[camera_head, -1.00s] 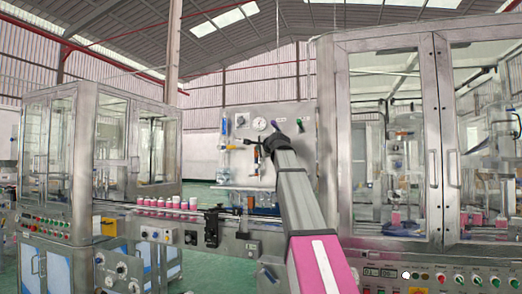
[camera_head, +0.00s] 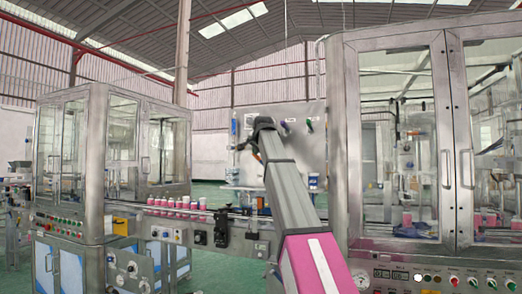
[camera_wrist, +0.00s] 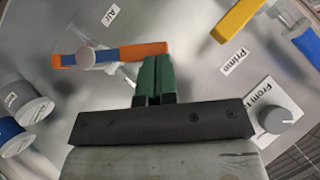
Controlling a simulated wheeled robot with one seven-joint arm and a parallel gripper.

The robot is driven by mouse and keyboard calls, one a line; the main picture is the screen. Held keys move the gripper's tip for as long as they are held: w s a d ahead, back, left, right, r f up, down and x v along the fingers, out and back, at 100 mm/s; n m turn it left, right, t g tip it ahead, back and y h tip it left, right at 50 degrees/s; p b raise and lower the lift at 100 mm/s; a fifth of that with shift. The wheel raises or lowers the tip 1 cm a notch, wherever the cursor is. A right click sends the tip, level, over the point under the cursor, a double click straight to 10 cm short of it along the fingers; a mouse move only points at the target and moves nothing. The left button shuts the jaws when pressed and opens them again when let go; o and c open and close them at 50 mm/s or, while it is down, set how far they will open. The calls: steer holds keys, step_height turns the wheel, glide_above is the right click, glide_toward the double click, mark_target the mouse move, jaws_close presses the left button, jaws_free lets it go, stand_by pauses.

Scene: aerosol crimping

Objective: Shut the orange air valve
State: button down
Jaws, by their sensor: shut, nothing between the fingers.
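The orange air valve handle (camera_wrist: 122,53) lies nearly level across the upper left of the wrist view, on a pale pivot and pipe fitting (camera_wrist: 88,58). A label reading "Air" (camera_wrist: 110,14) is above it. My gripper (camera_wrist: 156,58) is shut, its green fingers together and empty. The fingertips are at the handle's right end, just beside or below it; I cannot tell if they touch. In the head view my arm reaches to the panel (camera_head: 222,150), and its wrist hides the fingertips and most of the valve.
A yellow handle (camera_wrist: 238,18) labelled "Prime", a grey knob (camera_wrist: 275,119) and a blue handle (camera_wrist: 308,45) are on the right. White-and-blue cylinders (camera_wrist: 22,110) are at lower left. In the head view a conveyor with pink cans (camera_head: 178,203) and a glazed cabinet (camera_head: 400,130) flank the panel.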

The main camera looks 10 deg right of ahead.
steer(key=w+a+f+n+g+h, duration=0.2)
steer(key=a+f+n+g+h, duration=0.1)
steer(key=f+h, duration=0.1)
steer(key=shift+a+f, duration=0.25)
steer(key=shift+a, duration=0.05)
steer(key=shift+f, duration=0.1)
stand_by(0.7)
steer(key=shift+w, duration=0.1)
steer(key=w+r+v, duration=0.2)
steer(key=v, duration=1.1)
steer(key=shift+w, duration=0.15)
